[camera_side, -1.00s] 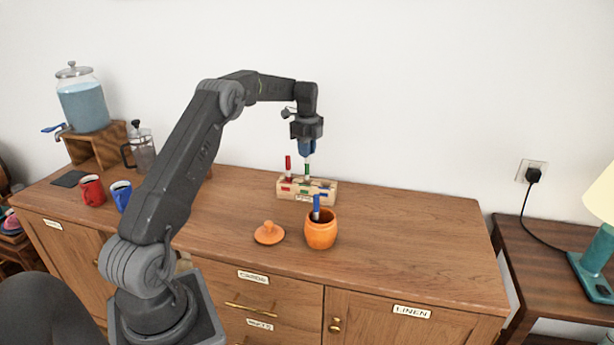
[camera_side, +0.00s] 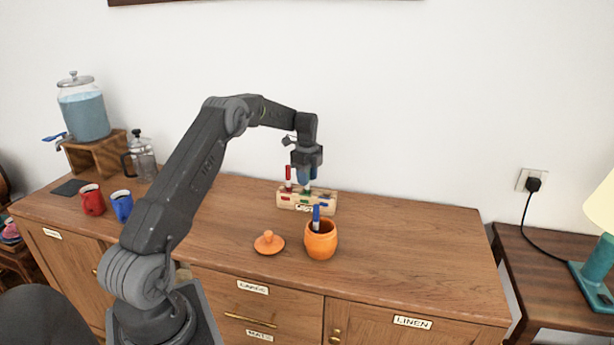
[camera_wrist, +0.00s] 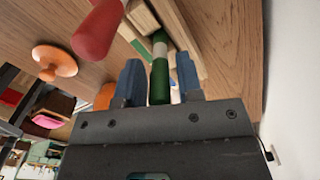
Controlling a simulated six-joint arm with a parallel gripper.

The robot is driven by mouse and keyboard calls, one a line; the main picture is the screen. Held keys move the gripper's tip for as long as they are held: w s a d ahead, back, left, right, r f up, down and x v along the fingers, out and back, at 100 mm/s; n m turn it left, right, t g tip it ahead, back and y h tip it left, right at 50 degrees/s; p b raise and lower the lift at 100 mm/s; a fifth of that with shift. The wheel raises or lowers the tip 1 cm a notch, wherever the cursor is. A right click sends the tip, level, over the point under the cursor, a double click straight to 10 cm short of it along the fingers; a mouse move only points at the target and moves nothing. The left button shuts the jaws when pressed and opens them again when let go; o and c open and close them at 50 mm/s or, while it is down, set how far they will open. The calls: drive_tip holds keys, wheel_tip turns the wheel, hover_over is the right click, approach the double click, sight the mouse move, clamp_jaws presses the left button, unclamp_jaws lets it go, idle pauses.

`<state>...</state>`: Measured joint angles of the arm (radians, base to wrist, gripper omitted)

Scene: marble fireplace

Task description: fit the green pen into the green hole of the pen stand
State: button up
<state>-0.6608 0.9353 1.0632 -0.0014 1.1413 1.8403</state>
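The green pen (camera_wrist: 160,78) stands upright between my gripper's blue fingers in the wrist view, its white part running down to the pen stand. My gripper (camera_side: 309,178) is low over the stand's middle; in the wrist view, slim gaps show between both fingers (camera_wrist: 159,75) and the pen, so it looks open around it. The wooden pen stand (camera_side: 329,205) has red, green and blue labels. The pen lines up with the middle, green-labelled place; its tip and the hole are hidden. A red pen (camera_side: 288,174) stands upright at the stand's left.
A blue pen (camera_side: 316,214) leans in an orange pot (camera_side: 321,241) in front of the stand. The pot's lid (camera_side: 268,243) lies left of it. Red (camera_side: 93,200) and blue mugs (camera_side: 121,205) stand far left. The sideboard's right part is clear.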

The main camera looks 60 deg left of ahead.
drive_tip(key=shift+o, duration=0.5)
drive_tip(key=shift+r, duration=0.1)
wheel_tip(320, 180, up, 11)
drive_tip(key=shift+d+r, duration=0.15)
drive_tip(key=shift+r, duration=0.55)
drive_tip(key=s+d+r+n+t, duration=0.1)
drive_tip(key=s+d+r+n, duration=0.2)
drive_tip(key=d, duration=0.5)
drive_tip(key=s+d+r+n+t+y, duration=0.1)
drive_tip(key=s+d+r+n, duration=0.1)
drive_tip(key=s+d+r, duration=0.45)
drive_tip(key=d+r+n+t, duration=0.1)
drive_tip(key=d+r+n, duration=0.15)
drive_tip(key=d, duration=0.75)
drive_tip(key=s+d+f+n+t, duration=0.1)
drive_tip(key=s+d+f+n, duration=0.2)
drive_tip(key=s+d, duration=0.3)
drive_tip(key=s+d+f+n+t+h, duration=0.1)
drive_tip(key=s+d+f+n, duration=0.2)
drive_tip(key=s, duration=0.9)
drive_tip(key=d, duration=0.2)
drive_tip(key=shift+s+d+t, duration=0.3)
drive_tip(key=shift+s+d, duration=0.05)
drive_tip(key=shift+s, duration=0.05)
